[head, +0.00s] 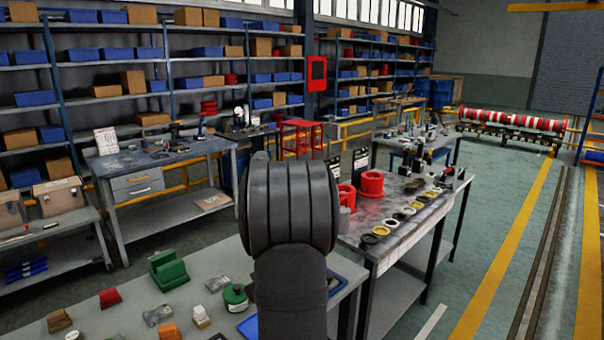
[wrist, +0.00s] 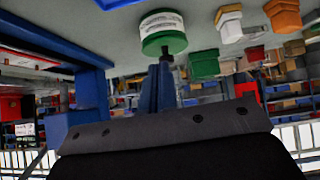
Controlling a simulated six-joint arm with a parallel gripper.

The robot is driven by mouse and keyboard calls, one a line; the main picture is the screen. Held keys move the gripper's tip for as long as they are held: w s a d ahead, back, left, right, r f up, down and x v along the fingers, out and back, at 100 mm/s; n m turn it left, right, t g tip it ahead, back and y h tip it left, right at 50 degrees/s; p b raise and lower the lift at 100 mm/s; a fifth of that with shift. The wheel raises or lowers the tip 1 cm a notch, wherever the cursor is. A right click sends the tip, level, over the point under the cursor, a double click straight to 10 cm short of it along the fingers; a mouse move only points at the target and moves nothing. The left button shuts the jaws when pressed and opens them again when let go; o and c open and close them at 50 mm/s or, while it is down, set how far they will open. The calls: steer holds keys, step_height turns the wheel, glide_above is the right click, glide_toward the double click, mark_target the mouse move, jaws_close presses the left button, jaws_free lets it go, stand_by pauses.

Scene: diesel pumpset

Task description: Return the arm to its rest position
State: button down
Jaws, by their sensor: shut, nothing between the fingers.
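My arm (head: 290,215) stands upright in the middle of the head view, with a thick dark ribbed joint at its top. It hides part of the bench behind it, and my gripper cannot be made out there. In the wrist view, where the room appears upside down, my gripper (wrist: 166,62) extends from a dark bolted plate. Its narrow fingers are together and empty. In that picture the fingertips overlap the lower edge of a green round part with a white label (wrist: 163,35); I cannot tell the distance between them.
The near bench (head: 120,328) carries a green block (head: 168,270), a green round part (head: 235,297) and several small blocks. A second bench (head: 385,255) at right holds red parts (head: 371,184) and rings. Shelves line the back. Open floor (head: 490,220) lies to the right.

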steer(key=w+a, duration=0.1)
steer(key=w+a+r, duration=0.1)
steer(key=a, duration=0.1)
steer(key=w+a+r, duration=0.1)
steer(key=w, duration=0.1)
steer(key=shift+w+a+r, duration=0.1)
steer(key=shift+a, duration=0.05)
steer(key=shift+w+a+f, duration=0.15)
steer(key=shift+a+f, duration=0.05)
steer(key=shift+f, duration=0.05)
steer(key=shift+a+f, duration=0.1)
steer(key=shift+f, duration=0.8)
